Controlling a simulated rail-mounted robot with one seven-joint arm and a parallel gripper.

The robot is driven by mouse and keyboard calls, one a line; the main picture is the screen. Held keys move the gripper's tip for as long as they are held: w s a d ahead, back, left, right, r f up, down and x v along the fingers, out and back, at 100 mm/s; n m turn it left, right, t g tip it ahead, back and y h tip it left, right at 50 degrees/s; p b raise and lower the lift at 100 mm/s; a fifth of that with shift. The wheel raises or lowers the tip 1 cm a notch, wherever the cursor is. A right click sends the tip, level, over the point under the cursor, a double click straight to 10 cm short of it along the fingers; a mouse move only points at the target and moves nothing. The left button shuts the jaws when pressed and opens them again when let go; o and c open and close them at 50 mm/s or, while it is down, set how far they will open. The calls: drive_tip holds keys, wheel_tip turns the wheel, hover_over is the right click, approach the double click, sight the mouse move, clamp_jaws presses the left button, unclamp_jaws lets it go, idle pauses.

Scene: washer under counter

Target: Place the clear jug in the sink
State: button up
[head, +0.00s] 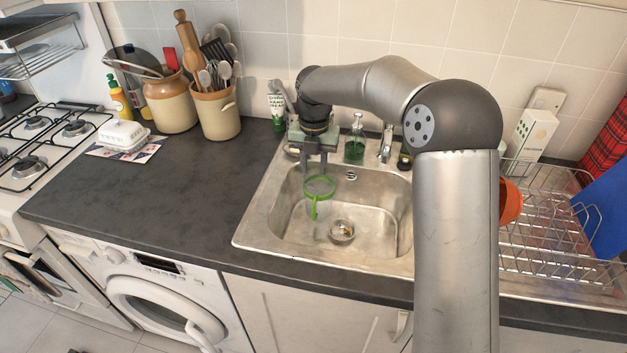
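The clear jug (314,206) has a green rim and a green handle. In the head view it shows within the left part of the metal sink basin (375,222), with its handle toward the front. Its see-through body is hard to make out, so I cannot tell whether its base touches the basin floor. My gripper (314,168) points down over the back left of the basin, just behind and above the jug's rim. Its two fingers look apart, with nothing visible between them.
A small strainer (342,231) sits on the basin floor. A green soap bottle (355,141) and the tap (386,143) stand behind the basin. A wire dish rack (555,235) is at right. The dark counter (150,205) left of the sink is mostly clear.

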drive_tip(key=s+d+r+m+h, duration=0.1)
drive_tip(key=s+d+r+m, duration=0.2)
drive_tip(key=s+d+m, duration=0.35)
drive_tip(key=s+d+r+m, duration=0.2)
drive_tip(key=s+d+m, duration=0.1)
drive_tip(key=s+m, duration=0.55)
drive_tip(key=s+d+f+m, duration=0.2)
drive_tip(key=s+d+m, duration=0.1)
drive_tip(key=s+m, duration=0.6)
drive_tip(key=s+d+f+m+y, duration=0.1)
drive_tip(key=s+d+m, duration=0.3)
drive_tip(key=s+m, duration=0.5)
drive_tip(key=shift+s+f+m+t, duration=0.35)
drive_tip(key=shift+f+m+t, duration=0.05)
drive_tip(key=shift+m, duration=0.3)
